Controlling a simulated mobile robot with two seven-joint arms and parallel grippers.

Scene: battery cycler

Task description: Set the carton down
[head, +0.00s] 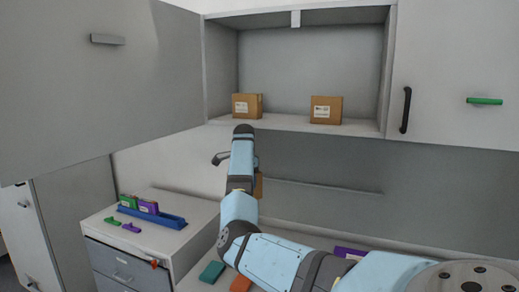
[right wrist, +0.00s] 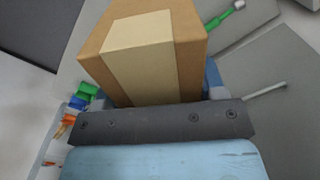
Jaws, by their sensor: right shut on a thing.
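A brown carton (right wrist: 185,45) with a pale tape strip is between the fingers of my right gripper (right wrist: 153,95) in the right wrist view. The gripper is shut on it. In the head view only a small brown part of this carton (head: 259,186) shows behind my right arm, below the open cabinet's shelf; its underside is hidden. Two other cartons, a left one (head: 247,106) and a right one (head: 326,110), stand apart on the shelf (head: 290,124). My left gripper is not in view.
The open cabinet door (head: 100,85) swings out at left; a closed door (head: 455,75) is at right. A blue rack (head: 153,217) with green and purple items stands on the left counter (head: 185,207). Teal (head: 212,271) and orange (head: 241,284) items lie below the arm. The shelf is bare between its cartons.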

